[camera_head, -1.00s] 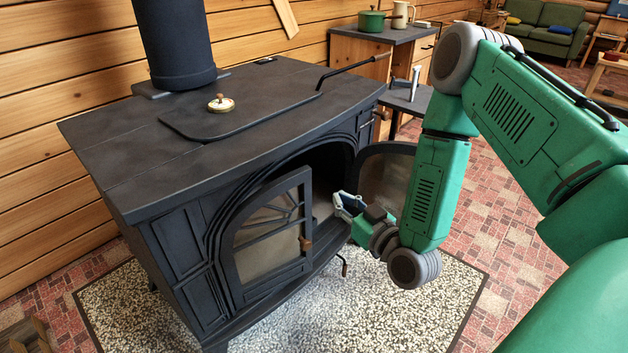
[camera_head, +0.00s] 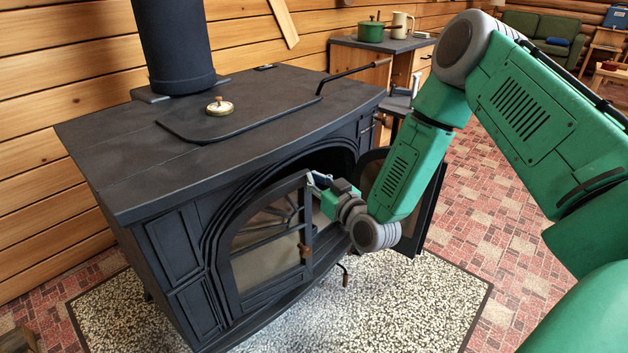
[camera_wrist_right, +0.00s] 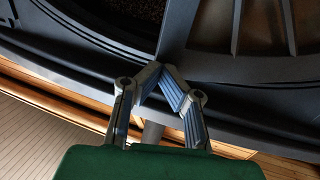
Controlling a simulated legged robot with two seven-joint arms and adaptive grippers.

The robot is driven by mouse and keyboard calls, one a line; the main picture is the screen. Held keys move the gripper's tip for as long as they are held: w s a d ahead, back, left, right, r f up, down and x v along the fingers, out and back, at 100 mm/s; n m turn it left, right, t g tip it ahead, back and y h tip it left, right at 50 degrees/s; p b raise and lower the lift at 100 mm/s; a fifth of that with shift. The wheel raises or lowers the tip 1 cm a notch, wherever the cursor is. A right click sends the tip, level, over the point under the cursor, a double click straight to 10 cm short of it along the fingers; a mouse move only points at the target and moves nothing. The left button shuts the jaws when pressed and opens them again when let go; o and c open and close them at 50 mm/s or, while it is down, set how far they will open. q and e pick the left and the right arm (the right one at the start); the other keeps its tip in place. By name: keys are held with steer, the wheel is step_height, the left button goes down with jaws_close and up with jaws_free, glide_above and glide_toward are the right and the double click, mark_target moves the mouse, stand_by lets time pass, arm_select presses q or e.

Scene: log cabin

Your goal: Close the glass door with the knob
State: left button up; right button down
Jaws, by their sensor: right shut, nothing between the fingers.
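The black stove's left glass door (camera_head: 272,237) stands ajar, with a small wooden knob (camera_head: 305,250) on its free edge. The right door (camera_head: 426,212) stands swung open, partly hidden behind my right arm. My right gripper (camera_head: 316,180) is at the upper free edge of the left door, above the knob, in front of the dark stove opening. In the right wrist view its fingertips (camera_wrist_right: 163,68) meet, with nothing between them, close to a dark frame bar (camera_wrist_right: 178,35); I cannot tell whether they touch it. My left gripper is not in view.
The stove top (camera_head: 110,150) carries a round lid knob (camera_head: 219,106) and a handle (camera_head: 350,74). A speckled hearth mat (camera_head: 400,300) lies below. A cabinet with a green pot (camera_head: 370,32) stands behind.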

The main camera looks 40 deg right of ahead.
mark_target(305, 172)
steer(key=w+n+y, duration=0.1)
steer(key=w, duration=0.1)
steer(key=w+n+y, duration=0.1)
steer(key=w+y, duration=0.1)
steer(key=w, duration=0.1)
steer(key=shift+s+f, duration=0.1)
steer(key=shift+s, duration=0.05)
